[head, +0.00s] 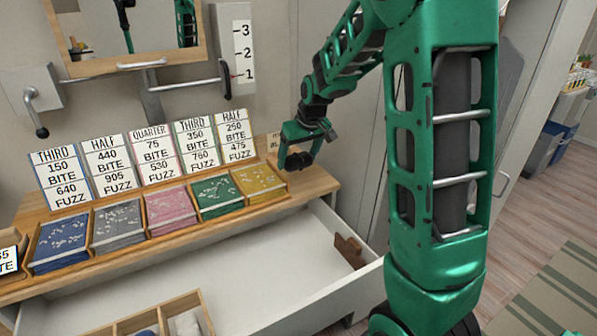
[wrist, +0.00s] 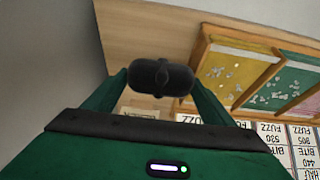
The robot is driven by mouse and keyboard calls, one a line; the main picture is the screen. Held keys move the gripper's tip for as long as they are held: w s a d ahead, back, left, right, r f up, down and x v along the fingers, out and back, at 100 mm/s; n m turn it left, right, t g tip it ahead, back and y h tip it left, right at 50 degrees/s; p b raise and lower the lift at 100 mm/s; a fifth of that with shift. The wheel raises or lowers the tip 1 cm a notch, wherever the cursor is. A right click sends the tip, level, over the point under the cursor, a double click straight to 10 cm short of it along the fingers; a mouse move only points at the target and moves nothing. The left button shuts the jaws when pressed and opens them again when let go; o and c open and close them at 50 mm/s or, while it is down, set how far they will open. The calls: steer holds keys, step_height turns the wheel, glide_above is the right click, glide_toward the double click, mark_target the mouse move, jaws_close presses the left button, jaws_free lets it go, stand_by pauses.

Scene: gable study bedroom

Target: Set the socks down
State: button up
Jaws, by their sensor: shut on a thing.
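A dark grey rolled bundle, the socks (wrist: 161,76), sits between the two green fingers of my gripper (wrist: 160,92) in the wrist view. My gripper is shut on the bundle. In the head view my gripper (head: 298,160) is above the right part of the wooden dresser top (head: 310,184), just right of the yellow card tray (head: 262,184). The socks show there only as a small dark shape at the fingers. Whether they touch the wood I cannot tell.
Trays of coloured cards with price signs (head: 160,154) line the dresser top. A white drawer (head: 260,262) stands open below, with a brown piece (head: 350,251) at its right and a wooden divider box (head: 140,313) in front. A mirror (head: 120,30) hangs behind.

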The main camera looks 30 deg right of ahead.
mark_target(305, 153)
steer(key=d, duration=0.1)
steer(key=d+f, duration=0.1)
steer(key=shift+w+d+f, duration=0.25)
steer(key=shift+w+d, duration=0.05)
steer(key=shift+w, duration=0.1)
steer(key=shift+f, duration=2)
steer(key=o, duration=1.1)
steer(key=shift+f, duration=0.1)
steer(key=shift+c, duration=0.2)
steer(key=v, duration=1)
steer(key=shift+s+r, duration=0.15)
steer(key=shift+r, duration=0.2)
steer(key=shift+v, duration=0.75)
